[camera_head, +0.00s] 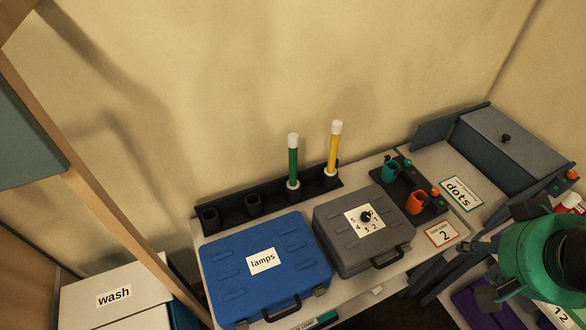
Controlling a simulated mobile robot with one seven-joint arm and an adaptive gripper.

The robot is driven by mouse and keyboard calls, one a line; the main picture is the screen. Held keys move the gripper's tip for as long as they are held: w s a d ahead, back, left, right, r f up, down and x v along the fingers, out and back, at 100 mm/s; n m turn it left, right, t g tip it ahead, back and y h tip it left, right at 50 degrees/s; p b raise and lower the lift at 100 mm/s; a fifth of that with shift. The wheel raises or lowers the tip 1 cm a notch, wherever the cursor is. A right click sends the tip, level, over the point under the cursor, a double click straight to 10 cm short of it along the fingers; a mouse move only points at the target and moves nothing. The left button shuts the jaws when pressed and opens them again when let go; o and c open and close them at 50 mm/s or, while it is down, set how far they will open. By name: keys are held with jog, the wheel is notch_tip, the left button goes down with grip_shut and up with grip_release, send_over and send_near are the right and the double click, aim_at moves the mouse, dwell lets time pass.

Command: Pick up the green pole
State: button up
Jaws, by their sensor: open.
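The green pole (293,160) stands upright in the black rack (273,198) along the back wall. It has a white cap on top and a white collar at its foot. A yellow pole (333,150) with a white cap stands in the holder to its right. My gripper (480,268) is at the lower right, partly in view with its green wrist part and dark fingers. It is open and empty, well to the right of the green pole and apart from it.
Two holders at the rack's left are empty. A blue "lamps" case (225,270) and a grey case (345,245) with a dial lie in front of the rack. A dark holder with teal and orange cups (414,203) and a grey-blue box (510,145) stand to the right.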

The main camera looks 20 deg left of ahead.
notch_tip(320, 180, up, 5)
jog(key=w+a+r+g+p, duration=0.1)
jog(key=w+a+r+p, duration=0.1)
jog(key=w+a+r, duration=0.4)
jog(key=w+a+r+g+p, duration=0.1)
jog(key=w+a+r, duration=0.15)
jog(key=w, duration=0.55)
jog(key=g+p, duration=0.4)
jog(key=p, duration=0.2)
send_over(293, 150)
jog(key=w, duration=0.1)
notch_tip(293, 150, down, 9)
jog(key=f, duration=2)
jog(key=shift+w+a, duration=0.1)
jog(key=shift+a, duration=0.1)
jog(key=shift+f, duration=0.2)
notch_tip(293, 150, down, 8)
jog(key=shift+f, duration=0.2)
